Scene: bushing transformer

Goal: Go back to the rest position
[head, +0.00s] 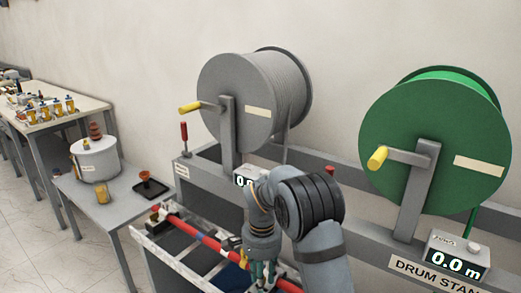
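My arm rises from the bottom of the head view and bends over, grey with dark bands. My gripper (262,275) points down at the bottom middle, in front of the drum stand (360,240). It is small and partly cut off by the frame edge, so I cannot tell whether it is open or shut or holds anything. It appears close to a red cable-like bar (208,243) with coloured bands, which runs across a grey bench. I cannot tell whether they touch.
A grey drum (232,105) and a green drum (430,135) with yellow-handled cranks stand on the drum stand. A display (459,257) reads 0.0 m. A side table (125,205) at left holds a white pot (96,160), a yellow cup (102,196) and a dark tray (151,190).

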